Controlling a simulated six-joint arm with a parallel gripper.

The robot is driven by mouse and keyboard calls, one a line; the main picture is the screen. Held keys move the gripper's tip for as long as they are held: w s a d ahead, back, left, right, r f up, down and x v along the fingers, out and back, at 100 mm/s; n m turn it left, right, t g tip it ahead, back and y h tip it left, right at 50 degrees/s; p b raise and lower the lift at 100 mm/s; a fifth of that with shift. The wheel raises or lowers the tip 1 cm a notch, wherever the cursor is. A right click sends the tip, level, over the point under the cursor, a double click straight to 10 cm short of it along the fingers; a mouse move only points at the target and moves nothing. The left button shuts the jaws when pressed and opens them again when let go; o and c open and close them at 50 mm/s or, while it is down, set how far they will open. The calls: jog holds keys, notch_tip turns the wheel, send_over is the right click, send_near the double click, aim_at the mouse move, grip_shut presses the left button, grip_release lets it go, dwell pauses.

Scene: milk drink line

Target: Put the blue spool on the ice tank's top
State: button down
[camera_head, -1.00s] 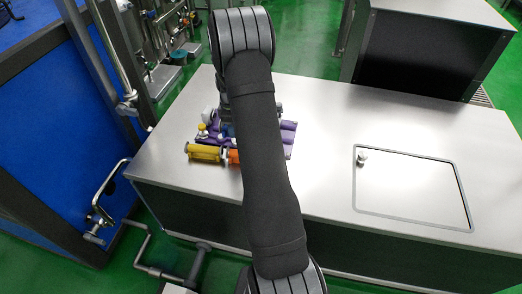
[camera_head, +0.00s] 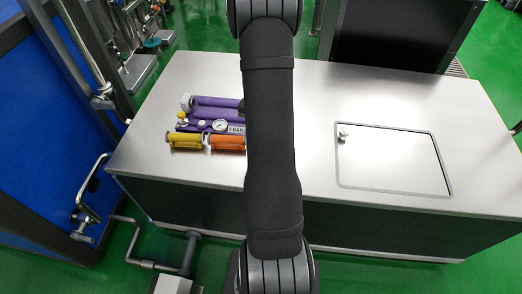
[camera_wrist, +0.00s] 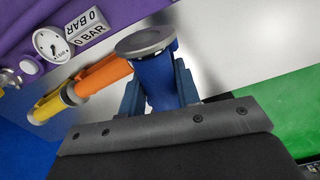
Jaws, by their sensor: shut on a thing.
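The blue spool (camera_wrist: 158,75) shows in the wrist view, with a grey round flange (camera_wrist: 145,41) at its end. My gripper (camera_wrist: 160,88), with dark blue fingers on either side, is shut on it. In the head view the gripper and spool are hidden behind my arm. The long, dark-sided box with a bright steel top (camera_head: 310,100) fits the ice tank. Its top also shows beyond the spool in the wrist view (camera_wrist: 215,40). I cannot tell how high the spool is above it.
A purple assembly (camera_head: 205,113) with a pressure gauge (camera_head: 220,126) stands on the top's left side. A yellow spool (camera_head: 185,141) and an orange spool (camera_head: 226,143) lie along its front. A hatch (camera_head: 390,160) with a small knob (camera_head: 344,133) is at right. Bare steel surrounds the hatch.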

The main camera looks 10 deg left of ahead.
jog(key=shift+s+d+f+n, duration=0.15)
jog(key=shift+d+f+n, duration=0.2)
jog(key=shift+f, duration=1)
jog(key=shift+s+d+f+n, duration=0.1)
jog(key=shift+d+f+n, duration=0.2)
jog(key=shift+f, duration=1.05)
jog(key=shift+s+d+f+n, duration=0.15)
jog(key=shift+d+f+n, duration=0.15)
jog(key=shift+f, duration=1.05)
jog(key=c, duration=1.1)
grip_release()
jog(key=shift+f, duration=0.15)
jog(key=shift+o, duration=0.2)
notch_tip(320, 180, up, 12)
